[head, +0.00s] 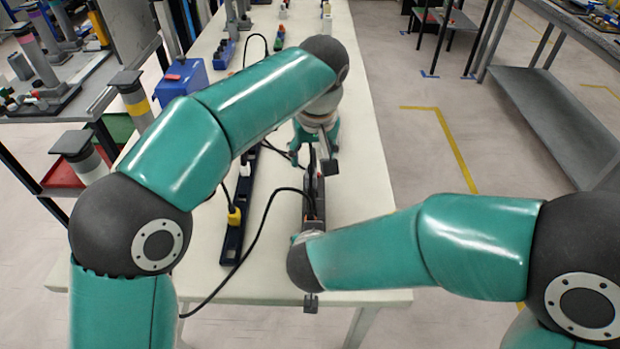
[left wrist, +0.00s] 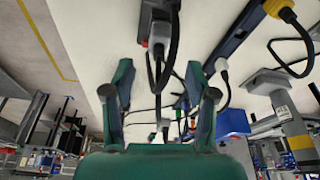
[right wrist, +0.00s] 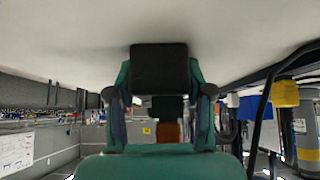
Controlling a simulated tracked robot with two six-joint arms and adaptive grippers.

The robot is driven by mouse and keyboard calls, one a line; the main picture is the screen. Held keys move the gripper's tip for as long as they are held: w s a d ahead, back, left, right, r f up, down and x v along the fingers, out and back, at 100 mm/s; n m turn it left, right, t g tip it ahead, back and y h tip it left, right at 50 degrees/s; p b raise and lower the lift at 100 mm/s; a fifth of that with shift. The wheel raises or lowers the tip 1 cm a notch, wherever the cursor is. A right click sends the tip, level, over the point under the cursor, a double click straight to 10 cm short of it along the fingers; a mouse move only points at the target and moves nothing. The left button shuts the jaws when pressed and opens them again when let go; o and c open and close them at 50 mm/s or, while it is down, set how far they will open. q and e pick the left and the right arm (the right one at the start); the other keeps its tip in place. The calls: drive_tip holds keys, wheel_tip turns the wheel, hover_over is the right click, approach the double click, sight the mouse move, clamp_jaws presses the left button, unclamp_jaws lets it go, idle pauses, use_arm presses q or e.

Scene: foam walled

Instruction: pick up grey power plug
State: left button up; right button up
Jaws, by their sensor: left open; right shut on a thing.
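A grey power plug (left wrist: 160,34) with a black cable sits in the dark power strip (head: 313,208); it shows in the left wrist view, and I cannot make it out clearly in the head view. My left gripper (head: 314,150) is open above the far part of this strip. In the left wrist view its fingers (left wrist: 159,68) are spread, with the plug ahead and apart from them and the cable running between them. My right gripper (right wrist: 160,92) is shut on a dark block, seemingly the strip's near end; my arm hides this grip in the head view.
A dark blue strip (head: 235,238) lies to the left, with a yellow plug (head: 235,216) and a white plug (head: 245,170). Black cables loop between the strips. A blue box (head: 181,80) stands at the left edge. The table's right side (head: 365,150) is clear.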

sight(311, 165)
use_arm(q)
drive_tip(key=shift+w+x, duration=0.15)
drive_tip(key=shift+x, duration=1.3)
drive_tip(key=shift+w+x, duration=0.15)
drive_tip(key=shift+x, duration=1.3)
drive_tip(key=shift+d+r, duration=0.1)
drive_tip(key=shift+r, duration=0.05)
clamp_jaws()
